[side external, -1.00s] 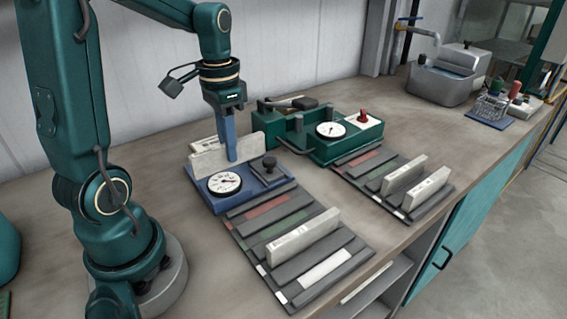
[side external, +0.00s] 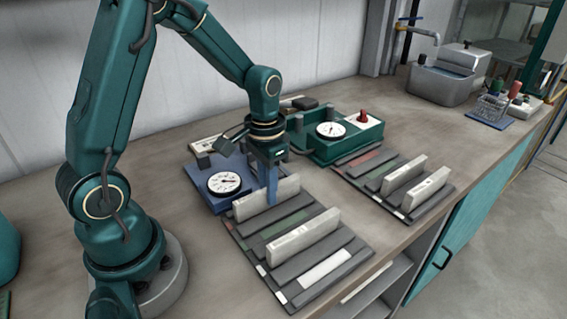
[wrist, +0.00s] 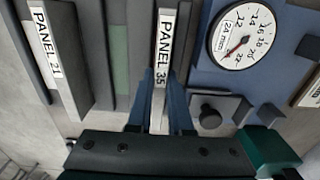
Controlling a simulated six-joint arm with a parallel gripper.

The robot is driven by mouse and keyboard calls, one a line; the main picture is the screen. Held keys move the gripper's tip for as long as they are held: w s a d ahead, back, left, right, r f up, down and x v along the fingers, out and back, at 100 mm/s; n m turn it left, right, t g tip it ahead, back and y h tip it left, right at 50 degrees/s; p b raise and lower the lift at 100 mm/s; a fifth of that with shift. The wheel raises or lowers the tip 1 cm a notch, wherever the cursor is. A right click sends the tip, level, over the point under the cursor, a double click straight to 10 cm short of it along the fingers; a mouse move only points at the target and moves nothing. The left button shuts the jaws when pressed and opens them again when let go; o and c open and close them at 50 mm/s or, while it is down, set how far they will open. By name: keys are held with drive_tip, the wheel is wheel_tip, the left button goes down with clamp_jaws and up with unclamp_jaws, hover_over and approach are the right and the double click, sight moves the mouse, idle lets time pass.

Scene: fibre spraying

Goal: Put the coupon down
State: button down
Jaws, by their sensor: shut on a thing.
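My gripper (side external: 271,198) is shut on a pale grey coupon, PANEL 35 (side external: 252,203), held upright at the back end of the near dark slotted rack (side external: 238,241). In the wrist view the coupon's label (wrist: 165,45) shows between the blue fingers (wrist: 160,98). The coupon covers the place of the red-marked slot, lined up with the slots. I cannot tell whether its lower edge is fully seated. Another coupon, PANEL 21 (side external: 300,236), stands upright further forward in the same rack, beyond the green-marked slot (wrist: 119,50).
The blue gauge fixture (side external: 207,191) is close behind the coupon, with a dial (wrist: 237,32) and black knob (wrist: 210,117). A green gauge unit (side external: 345,143) and a second rack (side external: 372,186) with two coupons stand to the right. A sink (side external: 440,85) is far back.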

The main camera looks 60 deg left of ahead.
drive_tip(key=shift+f, duration=0.1)
drive_tip(key=shift+f, duration=0.15)
drive_tip(key=c, duration=0.8)
unclamp_jaws()
drive_tip(key=shift+c, duration=0.2)
wheel_tip(320, 180, up, 11)
drive_tip(key=s+d+r+t, duration=0.2)
drive_tip(key=s+d+t, duration=0.3)
drive_tip(key=s, duration=0.5)
drive_tip(key=shift+d+r+t, duration=0.3)
drive_tip(key=shift+d, duration=0.2)
